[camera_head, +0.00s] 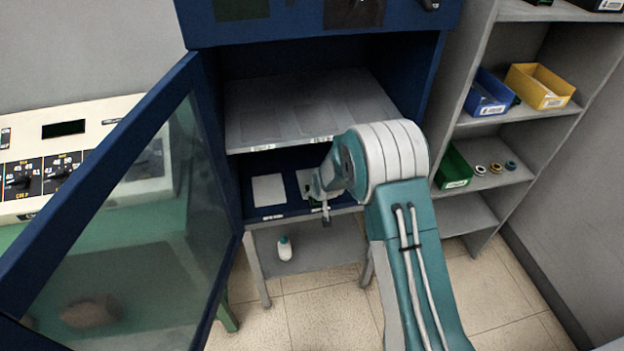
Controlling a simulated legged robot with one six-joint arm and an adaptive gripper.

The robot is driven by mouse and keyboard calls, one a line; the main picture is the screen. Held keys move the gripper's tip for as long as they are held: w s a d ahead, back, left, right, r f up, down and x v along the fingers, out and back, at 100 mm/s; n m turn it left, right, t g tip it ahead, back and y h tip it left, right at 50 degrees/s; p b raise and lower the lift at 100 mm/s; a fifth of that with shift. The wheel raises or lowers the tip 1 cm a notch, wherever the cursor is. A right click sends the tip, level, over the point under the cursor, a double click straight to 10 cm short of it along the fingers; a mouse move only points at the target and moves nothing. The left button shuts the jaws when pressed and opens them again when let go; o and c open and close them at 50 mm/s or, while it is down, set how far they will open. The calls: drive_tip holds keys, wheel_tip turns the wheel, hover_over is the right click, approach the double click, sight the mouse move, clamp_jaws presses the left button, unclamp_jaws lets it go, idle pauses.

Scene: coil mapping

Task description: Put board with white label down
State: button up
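My gripper (324,212) is at the front of the lower compartment of a dark blue cabinet (225,150). It is small in view and partly hidden by my arm's wrist, so I cannot tell whether it is open or shut, or holding anything. A pale flat square board (268,190) lies on the lower shelf to its left. Another pale flat piece (304,180) shows just left of my wrist, partly covered by it. A small white label (272,217) is on the shelf's front edge below the left board. I cannot tell which board has the white label.
The cabinet's glass door (130,215) stands open at left. A grey upper shelf (300,105) sits above my gripper. A white bottle (285,248) stands below the cabinet. At right, a grey rack holds blue (487,95), yellow (540,86) and green (453,168) bins.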

drive_tip(key=w, duration=0.3)
drive_tip(key=shift+a, duration=0.15)
drive_tip(key=shift+w, duration=0.5)
drive_tip(key=w, duration=0.1)
drive_tip(key=w+a, duration=0.1)
drive_tip(key=w, duration=0.1)
drive_tip(key=shift+w+a+f, duration=0.15)
drive_tip(key=shift+w+f, duration=0.05)
drive_tip(key=shift+f, duration=0.5)
drive_tip(key=shift+d, duration=0.2)
drive_tip(key=o, duration=0.9)
drive_tip(key=shift+f, duration=0.1)
drive_tip(key=shift+a, duration=0.1)
